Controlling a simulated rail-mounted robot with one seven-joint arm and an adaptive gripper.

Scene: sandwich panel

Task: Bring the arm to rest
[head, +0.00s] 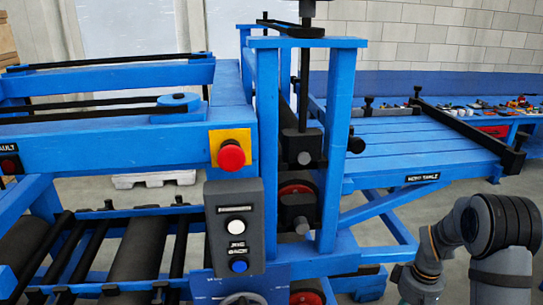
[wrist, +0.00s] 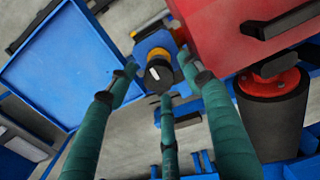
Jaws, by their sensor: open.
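My arm (head: 480,240) shows at the lower right of the head view, folded, with its grey links and dark ribbed joint beside the blue machine. In the wrist view my gripper (wrist: 160,84) reaches up from the bottom edge with teal fingers spread apart. It is open, and nothing is clearly held. A black round knob with a white mark (wrist: 159,75), on a yellow and blue mount, appears between the fingertips. I cannot tell how far beyond them it is.
A blue machine frame (head: 325,150) stands left of my arm, with a red emergency button (head: 231,156) and a button box (head: 235,225). A blue slatted table (head: 410,150) lies behind. The wrist view shows a red box (wrist: 230,35), a dark cylinder (wrist: 272,125) and a blue tray (wrist: 60,65).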

